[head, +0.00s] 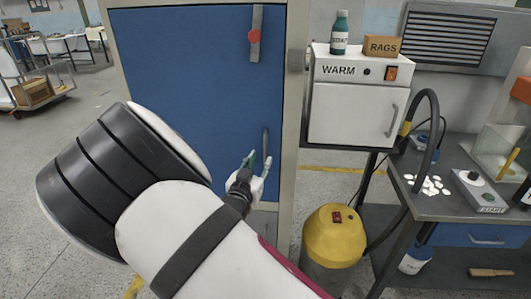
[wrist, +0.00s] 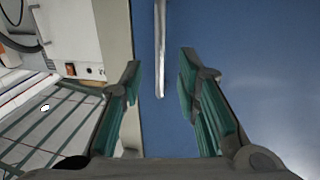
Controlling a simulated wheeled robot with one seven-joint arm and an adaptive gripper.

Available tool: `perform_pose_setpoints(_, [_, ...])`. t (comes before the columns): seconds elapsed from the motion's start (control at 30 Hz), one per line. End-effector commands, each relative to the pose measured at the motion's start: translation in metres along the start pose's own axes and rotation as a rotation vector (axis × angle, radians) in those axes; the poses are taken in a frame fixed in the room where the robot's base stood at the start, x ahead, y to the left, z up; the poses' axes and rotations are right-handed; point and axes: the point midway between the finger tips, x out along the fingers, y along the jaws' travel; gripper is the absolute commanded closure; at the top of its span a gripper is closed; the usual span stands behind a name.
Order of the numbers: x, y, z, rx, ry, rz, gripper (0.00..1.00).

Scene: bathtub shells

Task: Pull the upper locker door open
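The blue locker door (head: 190,75) fills the middle of the head view, set in a pale frame, and looks shut. A slim upright metal handle (head: 265,142) is near its right edge, low on the panel. My gripper (head: 257,160) is just below and in front of the handle. In the wrist view my gripper (wrist: 160,60) is open, with green-lined fingers apart. The handle (wrist: 160,45) shows between the fingers against the blue door (wrist: 240,60). No finger visibly touches it; the depth gap is hard to tell.
A grey strap with a red knob (head: 254,36) is high on the blue panel. Right of the locker are a white WARM cabinet (head: 350,112), a yellow drum (head: 331,238) and a grey workbench (head: 445,205). Open floor (head: 60,130) lies to the left.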

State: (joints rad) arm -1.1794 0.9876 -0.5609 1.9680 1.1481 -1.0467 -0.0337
Motion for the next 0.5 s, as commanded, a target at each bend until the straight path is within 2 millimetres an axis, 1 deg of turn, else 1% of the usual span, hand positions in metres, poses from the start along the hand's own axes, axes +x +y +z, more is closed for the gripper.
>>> perform_pose_setpoints(0.03, [0.01, 0.001, 0.0, 0.001, 0.002, 0.002, 0.7])
perform_pose_setpoints(0.2, [0.037, 0.001, 0.0, 0.0, 0.0, 0.002, 0.7])
perform_pose_setpoints(0.33, [0.049, 0.0, 0.001, -0.001, 0.0, 0.0, 0.7])
perform_pose_setpoints(0.5, [0.056, 0.0, 0.001, -0.001, -0.001, 0.0, 0.7])
